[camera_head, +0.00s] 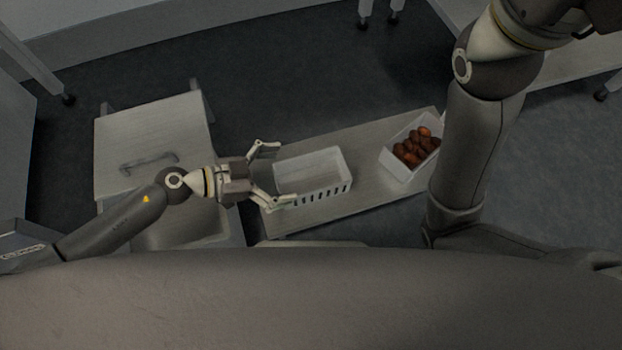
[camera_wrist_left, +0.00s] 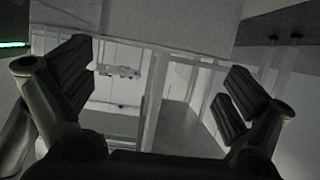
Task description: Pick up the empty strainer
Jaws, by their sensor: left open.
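The strainer (camera_head: 318,192) is a white rectangular basket with slots along its near wall, empty inside. In the head view it sits on a long, pale bench. My left gripper (camera_head: 282,172) reaches in from the left, its fingers spread wide at the strainer's left end. The near fingertip overlaps the basket's near left corner in the picture; I cannot tell whether it touches. In the left wrist view the two dark fingers (camera_wrist_left: 160,88) are apart, with nothing clearly held between them. My right gripper is out of view.
A white box (camera_head: 400,172) of reddish-brown dates stands on the bench (camera_head: 363,193), right of the strainer, near my right arm. A pale cabinet (camera_head: 125,135) with a handle stands left. Dark floor lies behind the bench.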

